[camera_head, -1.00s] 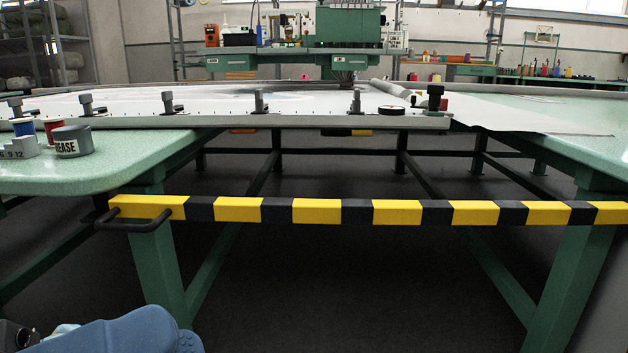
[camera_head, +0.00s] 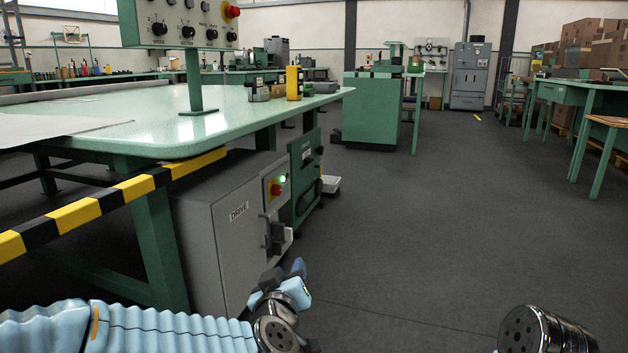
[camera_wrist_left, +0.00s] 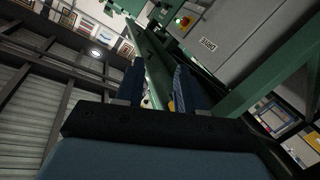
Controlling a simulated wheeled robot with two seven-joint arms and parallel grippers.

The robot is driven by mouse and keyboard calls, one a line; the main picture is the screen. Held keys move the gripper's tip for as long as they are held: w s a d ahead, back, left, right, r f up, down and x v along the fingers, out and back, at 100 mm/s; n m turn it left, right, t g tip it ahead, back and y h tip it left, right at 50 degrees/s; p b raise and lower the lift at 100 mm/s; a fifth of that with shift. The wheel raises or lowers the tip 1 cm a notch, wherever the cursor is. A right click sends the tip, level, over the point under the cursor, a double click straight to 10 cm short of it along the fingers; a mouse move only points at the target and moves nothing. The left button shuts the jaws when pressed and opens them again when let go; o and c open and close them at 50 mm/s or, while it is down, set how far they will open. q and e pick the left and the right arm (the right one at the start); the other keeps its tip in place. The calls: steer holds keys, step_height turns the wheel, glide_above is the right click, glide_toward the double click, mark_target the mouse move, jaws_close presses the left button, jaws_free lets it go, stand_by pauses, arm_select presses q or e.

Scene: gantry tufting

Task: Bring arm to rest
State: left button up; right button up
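My left arm comes in along the bottom left of the head view in a light blue ribbed sleeve. Its left gripper (camera_head: 285,277) is in front of the grey drive cabinet (camera_head: 230,232), with its blue fingers upward; whether it touches the cabinet cannot be told here. In the left wrist view the two dark blue fingers of the left gripper (camera_wrist_left: 158,75) stand apart with nothing held between them. A dark metal round arm part of mine shows at the bottom right of the head view. My right gripper does not show.
The green table (camera_head: 170,125) with a control panel (camera_head: 187,22) stands at left. A yellow-black striped bar (camera_head: 75,214) runs along its edge. A green cabinet (camera_head: 372,108) stands further back, a wooden-topped stool (camera_head: 608,122) at far right. Dark floor (camera_head: 430,210) is free between.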

arm_select(q)
steer(key=s+a+f+m+g+h, duration=0.15)
steer(key=f+g, duration=0.25)
steer(key=f, duration=1.1)
steer(key=s+a+f+m+g+h, duration=0.1)
steer(key=s+a+f+g, duration=0.2)
steer(key=f, duration=1.2)
steer(key=s+a+f+g, duration=0.2)
steer(key=s+f+g, duration=0.6)
steer(key=s+f, duration=0.95)
step_height(320, 180, up, 18)
steer(key=s+d+p, duration=0.1)
steer(key=p, duration=1.6)
steer(key=shift+h+p, duration=0.3)
steer(key=shift+h, duration=0.15)
steer(key=shift+m, duration=0.25)
